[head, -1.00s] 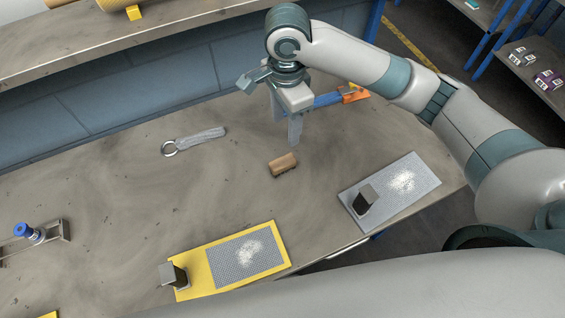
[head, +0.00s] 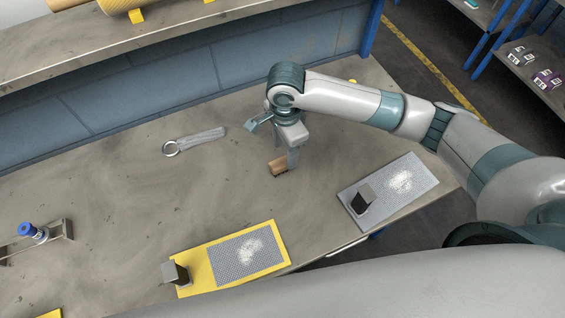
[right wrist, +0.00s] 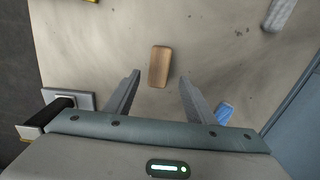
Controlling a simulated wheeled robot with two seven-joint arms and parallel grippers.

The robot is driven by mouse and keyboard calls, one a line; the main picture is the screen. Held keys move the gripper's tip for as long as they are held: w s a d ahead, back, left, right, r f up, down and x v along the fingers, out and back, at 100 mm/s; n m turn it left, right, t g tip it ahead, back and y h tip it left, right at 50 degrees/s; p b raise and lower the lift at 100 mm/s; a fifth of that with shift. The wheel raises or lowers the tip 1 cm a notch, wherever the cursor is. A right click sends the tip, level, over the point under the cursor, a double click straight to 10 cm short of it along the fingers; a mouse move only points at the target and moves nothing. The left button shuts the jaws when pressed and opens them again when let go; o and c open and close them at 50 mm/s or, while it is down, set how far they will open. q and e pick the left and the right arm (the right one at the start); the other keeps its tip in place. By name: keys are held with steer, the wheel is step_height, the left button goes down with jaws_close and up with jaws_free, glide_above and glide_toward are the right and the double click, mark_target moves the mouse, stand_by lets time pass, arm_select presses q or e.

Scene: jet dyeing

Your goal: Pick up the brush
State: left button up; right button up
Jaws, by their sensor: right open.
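The brush (head: 278,167) shows as a small brown wooden block on the grey table; no bristles can be made out. In the right wrist view the brush (right wrist: 160,67) lies ahead of and between the two fingers, apart from both. My right gripper (head: 291,160) is open and empty above it, and one finger hides part of the brush in the head view. The fingers of the right gripper (right wrist: 159,80) also show spread in the right wrist view. My left gripper is not in view.
A grey-handled ring tool (head: 195,142) lies to the left. A yellow-edged board (head: 196,284) and a grey board (head: 425,183), each with white grains, lie near the front edge. A blue-knobbed fixture (head: 30,232) stands at left. A blue item (right wrist: 224,112) lies beside the right gripper.

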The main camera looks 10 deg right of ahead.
mark_target(284, 160)
steer(key=shift+f, duration=0.35)
steer(key=f+p, duration=0.1)
steer(key=f, duration=0.2)
steer(key=shift+s+a+p, duration=0.15)
steer(key=shift+s+p, duration=0.05)
steer(key=shift+p, duration=0.15)
steer(key=shift+f, duration=0.75)
steer(key=shift+c, duration=0.6)
steer(key=c, duration=1)
